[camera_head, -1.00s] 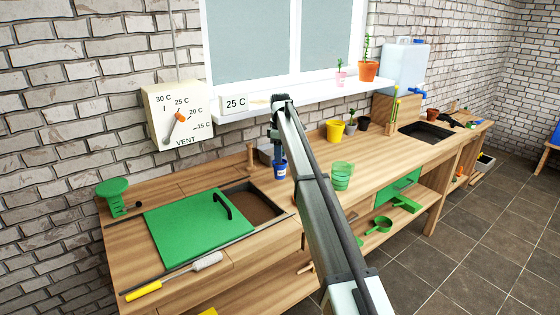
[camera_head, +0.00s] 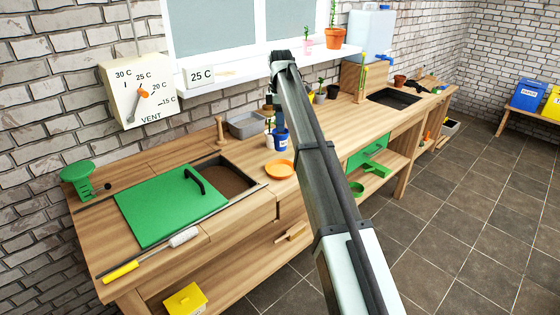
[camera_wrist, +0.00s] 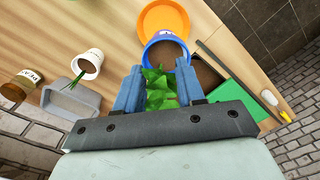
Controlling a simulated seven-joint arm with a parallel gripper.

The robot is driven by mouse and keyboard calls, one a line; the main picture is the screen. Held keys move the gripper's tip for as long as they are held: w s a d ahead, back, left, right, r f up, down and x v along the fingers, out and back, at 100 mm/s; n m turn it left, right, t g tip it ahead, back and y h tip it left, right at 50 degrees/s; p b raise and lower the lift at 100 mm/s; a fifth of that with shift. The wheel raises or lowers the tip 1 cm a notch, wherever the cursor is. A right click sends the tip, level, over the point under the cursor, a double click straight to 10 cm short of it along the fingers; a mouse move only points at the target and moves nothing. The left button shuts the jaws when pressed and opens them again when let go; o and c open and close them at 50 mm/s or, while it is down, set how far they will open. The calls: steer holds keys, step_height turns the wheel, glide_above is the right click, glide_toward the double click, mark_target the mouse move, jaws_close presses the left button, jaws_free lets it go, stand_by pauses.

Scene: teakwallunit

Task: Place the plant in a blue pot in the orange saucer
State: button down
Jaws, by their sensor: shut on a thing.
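The plant in a blue pot (camera_head: 281,139) is at the middle of the worktop in the head view, just behind the orange saucer (camera_head: 280,168). In the wrist view my gripper (camera_wrist: 160,88) is shut on the plant, with its green leaves (camera_wrist: 158,85) between the fingers. The blue pot (camera_wrist: 165,45) hangs beyond the fingertips, and its rim overlaps the near edge of the orange saucer (camera_wrist: 160,13) in that view. The saucer's visible part is empty. I cannot tell how high the pot is above the worktop. My arm hides much of the gripper in the head view.
A white pot with a seedling (camera_wrist: 90,64) and a grey tray (camera_wrist: 72,102) stand close by. A sink with a green board (camera_head: 160,205) lies to the left. A wooden peg (camera_head: 220,130) stands behind it. More pots stand right of my arm.

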mark_target(280, 144)
steer(key=shift+f, duration=4.7)
steer(key=shift+f, duration=0.1)
steer(key=c, duration=0.7)
jaws_free()
step_height(280, 144, up, 12)
steer(key=shift+r, duration=0.1)
